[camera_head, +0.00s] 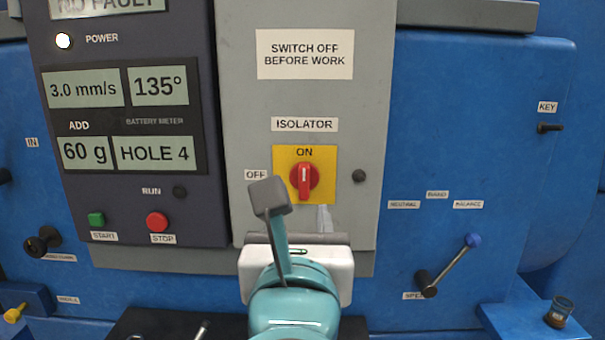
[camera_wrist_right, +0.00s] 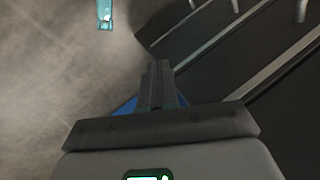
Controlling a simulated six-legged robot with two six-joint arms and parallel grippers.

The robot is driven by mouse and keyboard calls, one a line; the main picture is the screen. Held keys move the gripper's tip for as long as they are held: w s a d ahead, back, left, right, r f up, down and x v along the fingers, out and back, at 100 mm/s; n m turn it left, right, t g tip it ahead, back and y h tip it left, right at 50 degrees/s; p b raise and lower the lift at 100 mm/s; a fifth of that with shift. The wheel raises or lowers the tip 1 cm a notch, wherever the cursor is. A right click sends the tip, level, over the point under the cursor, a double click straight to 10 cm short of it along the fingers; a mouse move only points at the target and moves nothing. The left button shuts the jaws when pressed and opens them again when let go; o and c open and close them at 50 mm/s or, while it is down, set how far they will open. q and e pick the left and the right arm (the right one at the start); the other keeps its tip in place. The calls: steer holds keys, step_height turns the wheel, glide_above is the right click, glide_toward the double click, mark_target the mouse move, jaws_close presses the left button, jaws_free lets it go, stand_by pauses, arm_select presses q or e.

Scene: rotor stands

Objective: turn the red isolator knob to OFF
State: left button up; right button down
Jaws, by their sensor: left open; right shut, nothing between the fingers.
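The red isolator knob (camera_head: 305,176) sits on a yellow plate (camera_head: 326,160) on the grey isolator box. Its handle stands upright, in line with the ON mark above it; the OFF label (camera_head: 256,175) is to the left of the plate. My left gripper (camera_head: 291,205) is open, just below and in front of the knob. One dark finger shows at the plate's lower left; the other finger is hard to make out. I see no contact with the knob.
A dark control panel (camera_head: 125,215) with green START (camera_head: 96,219) and red STOP (camera_head: 157,221) buttons stands left of the box. A blue-knobbed lever (camera_head: 455,262) sticks out at the right.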

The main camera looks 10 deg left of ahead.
mark_target(304, 176)
arm_select(q)
steer(key=w+p, duration=0.1)
steer(key=w, duration=0.2)
steer(key=w+a+p, duration=0.1)
steer(key=w, duration=0.3)
steer(key=w+a+p, duration=0.1)
steer(key=w, duration=0.3)
steer(key=shift+r, duration=0.15)
steer(key=shift+w+r+p, duration=0.15)
steer(key=shift+w+p, duration=0.05)
steer(key=shift+p, duration=0.1)
steer(key=shift+w, duration=0.35)
steer(key=shift+w+a+f, duration=0.15)
steer(key=shift+w+a, duration=0.05)
steer(key=shift+w, duration=0.4)
steer(key=shift+w+a+f, duration=0.15)
steer(key=shift+w+a, duration=0.05)
steer(key=shift+w, duration=0.4)
steer(key=shift+s+d+r, duration=0.15)
steer(key=shift+s+r, duration=0.05)
steer(key=shift+s, duration=0.25)
steer(key=shift+w+f, duration=0.1)
steer(key=shift+w, duration=0.1)
jaws_close()
